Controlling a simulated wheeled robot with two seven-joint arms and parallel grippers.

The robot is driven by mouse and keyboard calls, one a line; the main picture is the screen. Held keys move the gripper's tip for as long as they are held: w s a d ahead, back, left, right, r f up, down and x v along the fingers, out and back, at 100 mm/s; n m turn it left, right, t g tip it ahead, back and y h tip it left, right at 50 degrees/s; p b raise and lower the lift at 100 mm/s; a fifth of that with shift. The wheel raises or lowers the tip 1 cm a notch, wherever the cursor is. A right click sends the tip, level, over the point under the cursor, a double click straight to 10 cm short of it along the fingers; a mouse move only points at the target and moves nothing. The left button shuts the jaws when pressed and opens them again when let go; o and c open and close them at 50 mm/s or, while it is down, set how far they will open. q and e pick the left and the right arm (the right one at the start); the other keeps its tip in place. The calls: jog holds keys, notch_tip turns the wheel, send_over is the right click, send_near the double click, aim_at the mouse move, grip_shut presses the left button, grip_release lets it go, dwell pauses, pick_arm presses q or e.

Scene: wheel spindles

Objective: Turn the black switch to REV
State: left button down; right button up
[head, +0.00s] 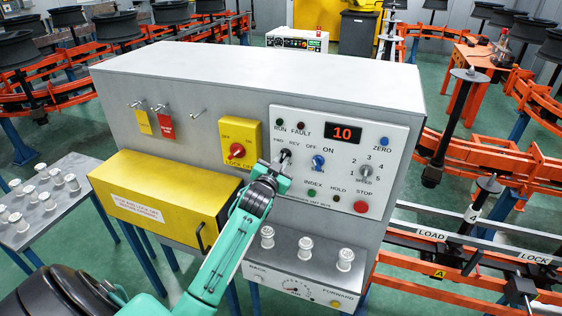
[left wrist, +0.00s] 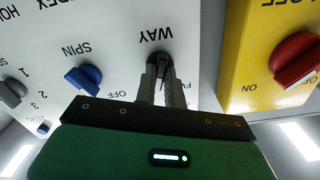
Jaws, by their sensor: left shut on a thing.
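The black switch (head: 286,153) is on the light panel of the grey cabinet, under the RUN and FAULT lamps, with FWD and REV lettered above it. My left gripper (head: 278,166) reaches up to it from below, its jaws shut on the switch. In the left wrist view the two fingers (left wrist: 164,84) close around the black switch (left wrist: 160,60), beside the word WAY. The fingers cover much of the knob, so I cannot tell which label it points to. My right gripper is not in view.
A blue switch (head: 318,162) sits just right of the black one, with a red STOP button (head: 361,206) lower right. A yellow box with a red knob (head: 236,151) is close on the left. White spindles (head: 305,247) stand on the shelf below.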

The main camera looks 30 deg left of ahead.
pick_arm(q)
jog(key=shift+m, duration=0.7)
jog(key=c, duration=1.5)
grip_release()
jog(key=shift+s, duration=0.1)
jog(key=shift+s+f, duration=0.15)
jog(key=shift+s, duration=0.1)
jog(key=b+v, duration=0.5)
jog(key=v, duration=0.8)
jog(key=shift+s, duration=0.1)
